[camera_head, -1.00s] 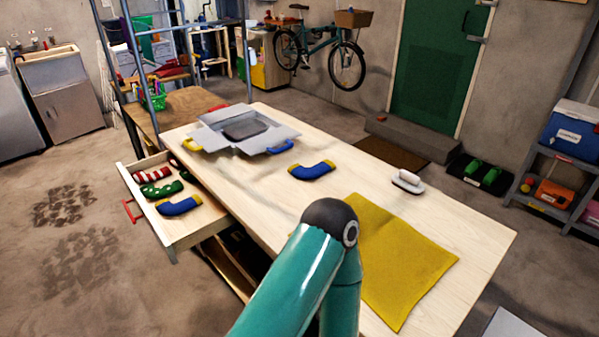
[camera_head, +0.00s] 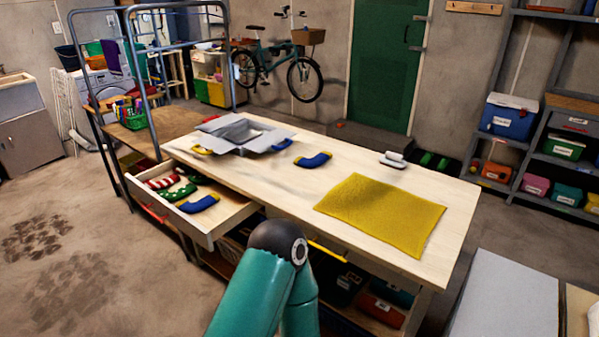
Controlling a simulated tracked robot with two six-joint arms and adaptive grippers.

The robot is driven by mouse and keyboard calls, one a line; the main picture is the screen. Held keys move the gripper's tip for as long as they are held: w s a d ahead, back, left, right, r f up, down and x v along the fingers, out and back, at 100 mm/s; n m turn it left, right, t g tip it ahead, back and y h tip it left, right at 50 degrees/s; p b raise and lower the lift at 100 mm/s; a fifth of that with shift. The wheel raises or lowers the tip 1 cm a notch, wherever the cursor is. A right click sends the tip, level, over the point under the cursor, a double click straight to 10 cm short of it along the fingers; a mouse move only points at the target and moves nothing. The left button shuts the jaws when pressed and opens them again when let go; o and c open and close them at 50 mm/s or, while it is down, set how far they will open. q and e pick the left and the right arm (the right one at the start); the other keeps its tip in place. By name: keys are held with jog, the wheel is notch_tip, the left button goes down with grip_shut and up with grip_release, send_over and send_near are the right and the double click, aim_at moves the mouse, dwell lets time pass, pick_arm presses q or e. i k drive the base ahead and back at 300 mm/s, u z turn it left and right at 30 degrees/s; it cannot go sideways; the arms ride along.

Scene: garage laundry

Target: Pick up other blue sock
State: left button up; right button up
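One blue sock (camera_head: 313,160) with yellow ends lies on the wooden tabletop, right of the grey open-flapped box (camera_head: 236,135). Another blue sock (camera_head: 199,204) with a yellow end lies in the open drawer (camera_head: 222,222), at its right side. A green dotted sock (camera_head: 179,193) and a red-and-white striped sock (camera_head: 164,181) lie beside it in the drawer. One of my teal arms rises at the bottom centre, in front of the table and apart from both blue socks. Neither gripper shows.
A yellow cloth (camera_head: 381,212) covers the right part of the tabletop (camera_head: 290,188). A white-handled iron-like object (camera_head: 393,160) stands at its back edge. The open drawer juts out at the table's left front.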

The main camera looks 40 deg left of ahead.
aim_at(319, 159)
jog(key=u, duration=0.15)
jog(key=k, duration=0.35)
jog(key=u, duration=1)
jog(key=i, duration=1)
jog(key=u, duration=0.05)
jog(key=k, duration=1)
jog(key=u, duration=0.6)
jog(key=i, duration=0.8)
jog(key=u, duration=0.05)
